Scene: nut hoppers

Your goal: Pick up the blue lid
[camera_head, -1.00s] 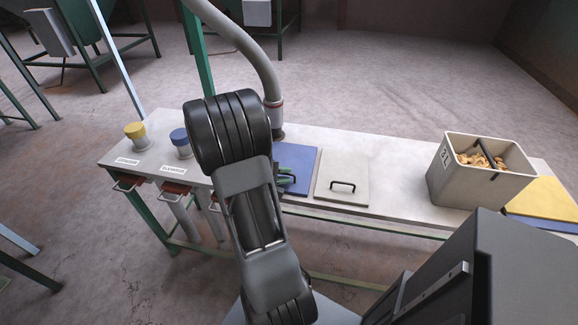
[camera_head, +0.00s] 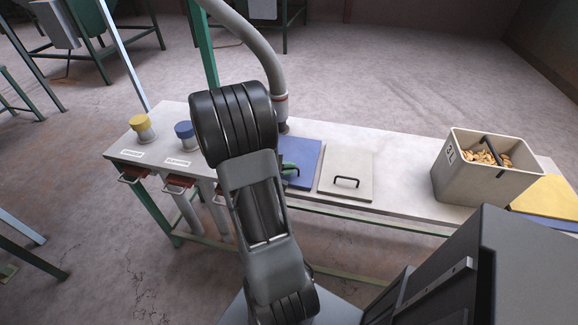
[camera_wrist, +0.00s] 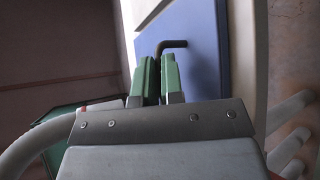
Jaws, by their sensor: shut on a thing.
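The blue lid (camera_head: 305,163) is a flat square plate lying on the table, partly hidden behind my arm in the head view. It also shows in the wrist view (camera_wrist: 195,45), with a dark bar handle (camera_wrist: 176,44). My gripper (camera_wrist: 160,72) has green fingers, which are shut on the lid's handle. In the head view only a bit of the green fingers (camera_head: 288,169) shows beside my arm, over the lid. I cannot tell any gap between lid and table.
A white lid (camera_head: 346,172) with a black handle lies right of the blue one. A grey bin of nuts (camera_head: 470,185) and a yellow lid (camera_head: 548,200) are farther right. Yellow (camera_head: 141,124) and blue (camera_head: 184,131) capped spouts stand left. A hose (camera_head: 268,70) hangs behind my arm.

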